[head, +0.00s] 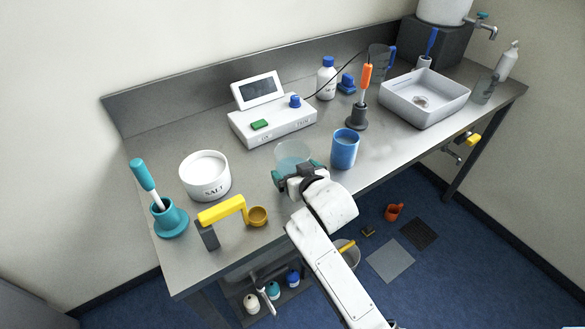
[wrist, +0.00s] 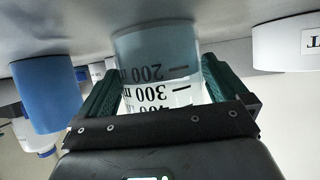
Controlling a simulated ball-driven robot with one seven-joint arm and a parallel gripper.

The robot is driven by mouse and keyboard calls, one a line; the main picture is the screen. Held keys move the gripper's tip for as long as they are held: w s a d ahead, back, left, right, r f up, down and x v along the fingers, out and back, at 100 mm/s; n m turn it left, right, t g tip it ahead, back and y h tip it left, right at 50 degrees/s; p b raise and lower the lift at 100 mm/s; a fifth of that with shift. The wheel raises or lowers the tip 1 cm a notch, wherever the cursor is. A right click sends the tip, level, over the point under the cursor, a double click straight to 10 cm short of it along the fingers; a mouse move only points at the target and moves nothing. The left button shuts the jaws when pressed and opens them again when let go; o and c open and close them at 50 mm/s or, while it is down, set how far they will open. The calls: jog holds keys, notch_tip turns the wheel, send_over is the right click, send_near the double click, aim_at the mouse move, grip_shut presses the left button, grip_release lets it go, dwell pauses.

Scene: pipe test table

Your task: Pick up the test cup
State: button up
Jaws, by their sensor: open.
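The likely test cup (head: 293,150) is a clear, pale-teal cup near the front middle of the metal table (head: 330,185). The wrist view shows it close up (wrist: 157,50), upside down in the picture, with black marks reading 200 and 300. My gripper (head: 297,176) is open at the cup's near side. In the wrist view my gripper (wrist: 160,88) has one teal finger on each side of the cup. I cannot tell whether the fingers touch it. The cup's lower near side is hidden by my gripper in the head view.
A blue cup (head: 345,150) stands close on the right. A white salt tub (head: 206,176) and a yellow-handled holder (head: 222,211) stand to the left. A white meter (head: 272,122) is behind. A grey basin (head: 425,100) sits farther right. Some tabletop between is clear.

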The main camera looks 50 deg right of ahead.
jog(key=c, duration=1.1)
jog(key=shift+c, duration=0.2)
jog(key=shift+r, duration=0.1)
